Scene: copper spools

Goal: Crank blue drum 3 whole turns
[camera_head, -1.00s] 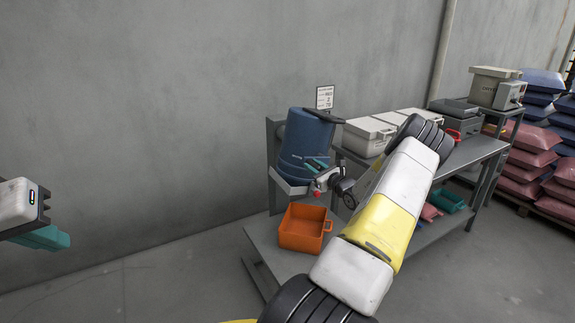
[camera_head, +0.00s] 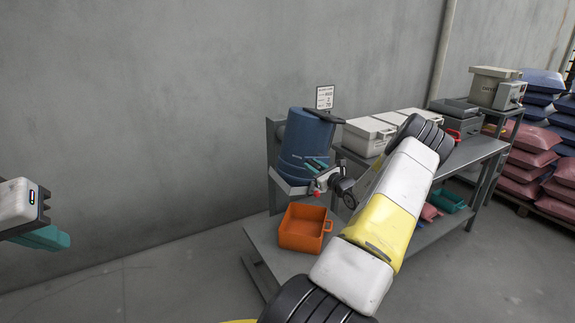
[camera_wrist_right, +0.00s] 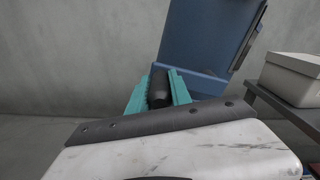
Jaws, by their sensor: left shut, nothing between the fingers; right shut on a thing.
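The blue drum (camera_head: 303,138) sits in a grey frame at the left end of the bench, with a dark piece across its top. It also fills the upper right of the right wrist view (camera_wrist_right: 205,45). My right gripper (camera_head: 316,166) is at the drum's front, its teal fingers shut on a black crank handle (camera_wrist_right: 159,88). The handle's far end and the crank arm are mostly hidden. A small red part (camera_head: 316,192) shows just below the fingers. My left gripper (camera_head: 50,238) is at the far left, teal fingers shut and empty, well away from the drum.
An orange bin (camera_head: 301,240) stands on the lower shelf below the drum. White cases (camera_head: 368,136) sit on the bench to the right. A small sign (camera_head: 324,97) stands behind the drum. Stacked sacks (camera_head: 531,160) are at the far right. The floor at left is clear.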

